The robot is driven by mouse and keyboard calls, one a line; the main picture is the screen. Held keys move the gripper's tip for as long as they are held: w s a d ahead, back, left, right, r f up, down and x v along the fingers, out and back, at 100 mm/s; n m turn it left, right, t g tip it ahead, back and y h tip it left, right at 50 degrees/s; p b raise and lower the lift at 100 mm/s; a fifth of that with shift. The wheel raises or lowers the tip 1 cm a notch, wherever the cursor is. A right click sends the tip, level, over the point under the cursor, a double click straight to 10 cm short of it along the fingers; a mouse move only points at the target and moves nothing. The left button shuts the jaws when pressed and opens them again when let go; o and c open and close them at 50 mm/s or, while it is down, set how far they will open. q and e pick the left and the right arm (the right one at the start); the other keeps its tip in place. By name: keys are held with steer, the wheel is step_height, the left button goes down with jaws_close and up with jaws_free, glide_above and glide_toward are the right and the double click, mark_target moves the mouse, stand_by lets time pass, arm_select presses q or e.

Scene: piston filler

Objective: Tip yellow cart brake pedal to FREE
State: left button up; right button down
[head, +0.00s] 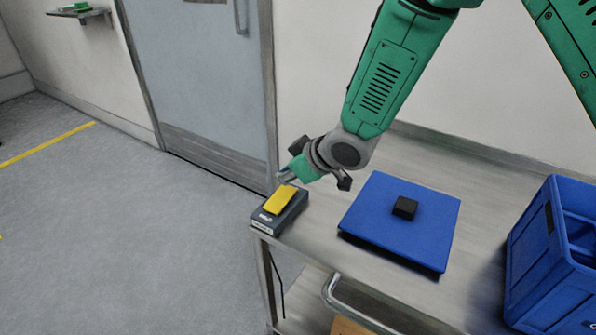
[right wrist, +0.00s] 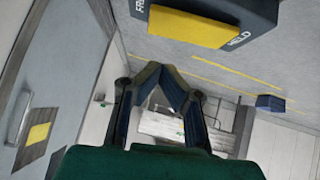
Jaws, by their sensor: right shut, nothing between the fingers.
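The yellow brake pedal (head: 279,200) sits on a dark grey housing (head: 291,211) at the cart's near left corner. In the right wrist view the pedal (right wrist: 193,27) shows at the top, with a partly cut-off FREE label at its left end and HELD at its right end. I cannot tell clearly which end is down. My right gripper (head: 286,177) is just beyond the pedal and close to its far end; contact is not clear. In the right wrist view the gripper's fingertips (right wrist: 156,72) meet with nothing between them. My left gripper is out of view.
The metal cart top (head: 320,225) also carries a blue board (head: 385,235) with a black block (head: 405,207) on it. A blue crate (head: 555,265) stands at the right. A rail handle (head: 345,300) runs along the front. A grey door (head: 200,80) is behind; open floor lies left.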

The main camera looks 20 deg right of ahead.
mark_target(282, 189)
steer(key=f, duration=0.3)
steer(key=shift+d+f+b, duration=0.1)
steer(key=shift+d+b, duration=0.2)
steer(key=shift+b, duration=0.1)
steer(key=shift+f, duration=0.15)
steer(key=shift+d+f, duration=0.1)
steer(key=shift+f, duration=0.1)
steer(key=shift+r, duration=0.1)
steer(key=shift+r+p, duration=0.75)
steer(key=shift+p, duration=0.3)
steer(key=shift+r, duration=0.1)
